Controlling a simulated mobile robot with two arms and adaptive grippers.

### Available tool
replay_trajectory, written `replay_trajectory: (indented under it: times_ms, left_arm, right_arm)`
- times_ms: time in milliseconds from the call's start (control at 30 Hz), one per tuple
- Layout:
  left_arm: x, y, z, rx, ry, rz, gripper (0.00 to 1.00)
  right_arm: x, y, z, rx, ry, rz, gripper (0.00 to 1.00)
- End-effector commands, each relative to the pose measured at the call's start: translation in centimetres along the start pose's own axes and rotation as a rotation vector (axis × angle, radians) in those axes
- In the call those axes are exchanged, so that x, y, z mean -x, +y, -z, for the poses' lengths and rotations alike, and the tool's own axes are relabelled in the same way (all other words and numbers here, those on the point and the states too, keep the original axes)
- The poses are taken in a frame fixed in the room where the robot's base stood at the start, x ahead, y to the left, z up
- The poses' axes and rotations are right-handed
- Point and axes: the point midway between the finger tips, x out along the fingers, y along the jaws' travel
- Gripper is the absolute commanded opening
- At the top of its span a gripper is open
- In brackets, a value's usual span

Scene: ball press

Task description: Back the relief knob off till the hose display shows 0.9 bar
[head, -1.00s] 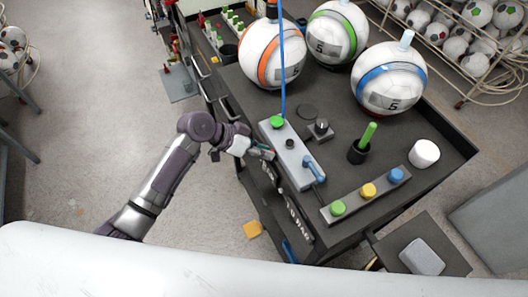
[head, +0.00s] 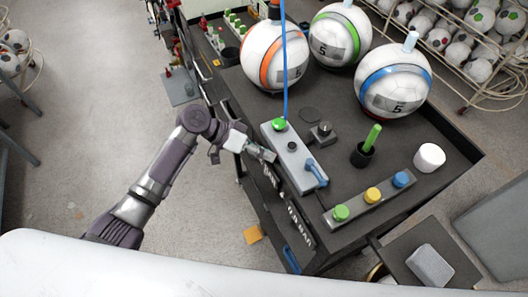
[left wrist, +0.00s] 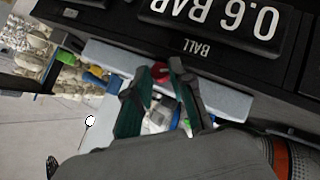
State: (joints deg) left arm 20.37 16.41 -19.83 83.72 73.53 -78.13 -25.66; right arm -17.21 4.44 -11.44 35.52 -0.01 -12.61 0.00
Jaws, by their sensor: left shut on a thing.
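The grey control block (head: 292,160) stands on the dark cart, with a green cap, a small black knob and a blue lever on it. My left gripper (head: 268,155) is at its left side in the head view. In the left wrist view, the teal fingers (left wrist: 158,95) are shut on a small red knob (left wrist: 160,73), which is partly hidden between them. A display (left wrist: 225,20) there reads 0.6 BAR upside down, over the label BALL. A display on the cart's side (head: 300,228) is too small to read surely in the head view. My right gripper is not in view.
Footballs with orange (head: 275,58), green (head: 340,38) and blue (head: 393,80) bands stand at the back of the cart. A strip with green, yellow and blue buttons (head: 355,212), a black cup (head: 363,155) and a white cylinder (head: 429,158) lie right. A blue hose (head: 285,75) rises from the block.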

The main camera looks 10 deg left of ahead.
Motion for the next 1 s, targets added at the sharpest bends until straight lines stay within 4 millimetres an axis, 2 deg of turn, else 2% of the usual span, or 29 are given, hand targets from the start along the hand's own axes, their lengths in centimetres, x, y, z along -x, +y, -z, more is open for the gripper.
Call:
replay_trajectory:
  times_ms: [67,100,200,233,500,633,767,1000]
  left_arm:
    - [0.0,0.0,-0.1,0.001,-0.001,0.001,0.0]
    - [-0.1,0.0,-0.1,0.001,-0.001,0.001,0.29]
    - [-0.1,0.0,-0.1,0.001,-0.001,0.001,0.46]
    - [0.0,0.0,-0.1,0.0,-0.001,0.001,0.47]
    - [0.0,0.0,0.0,0.0,0.0,0.001,0.47]
    - [0.9,-0.1,0.0,-0.001,0.0,0.003,0.47]
    - [3.2,-0.1,0.0,-0.001,0.0,0.005,0.47]
    - [8.3,-0.1,0.0,-0.001,0.0,0.004,0.47]
  right_arm:
    - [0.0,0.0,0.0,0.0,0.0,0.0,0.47]
    - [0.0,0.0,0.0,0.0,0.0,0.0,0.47]
    - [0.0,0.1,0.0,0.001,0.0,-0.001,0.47]
    - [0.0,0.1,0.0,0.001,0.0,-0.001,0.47]
    - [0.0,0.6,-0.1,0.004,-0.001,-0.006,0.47]
    - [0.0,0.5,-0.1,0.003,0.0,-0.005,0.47]
    - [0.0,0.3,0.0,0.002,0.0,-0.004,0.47]
    - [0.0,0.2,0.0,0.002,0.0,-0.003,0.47]
